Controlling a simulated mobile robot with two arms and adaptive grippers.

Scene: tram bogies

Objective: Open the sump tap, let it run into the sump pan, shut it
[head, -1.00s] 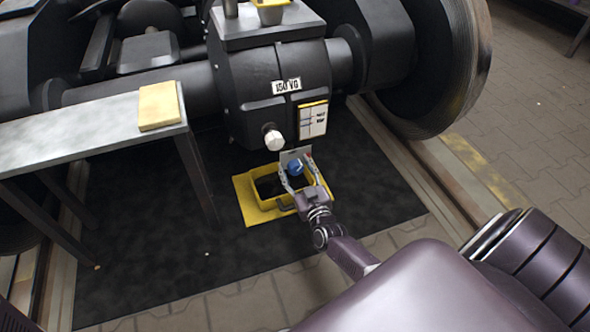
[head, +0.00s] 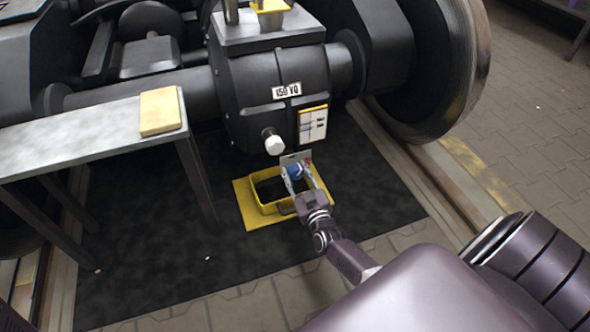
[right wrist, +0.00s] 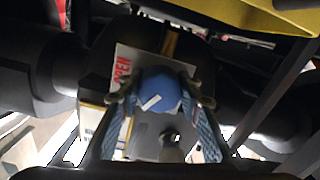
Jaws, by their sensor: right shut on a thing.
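The blue knob of the sump tap (head: 296,171) sits low under the black gear housing. My right gripper (head: 296,178) has its fingers on either side of it and is shut on it. In the right wrist view the blue knob (right wrist: 158,90) shows between the two fingers, with a slanted white mark. Beside it is a white plate with red "OPEN" lettering (right wrist: 122,72). The yellow sump pan (head: 262,208) stands on the floor below, partly hidden by my gripper. Its inside is dark; I cannot tell whether oil is running. My left gripper is not in view.
The black gear housing (head: 262,115) has a white knob (head: 274,144) and a white panel (head: 312,124). A grey bench (head: 85,130) with a yellow block (head: 160,110) stands at left. A large wheel (head: 440,70) is at right. The dark mat (head: 150,260) is mostly clear.

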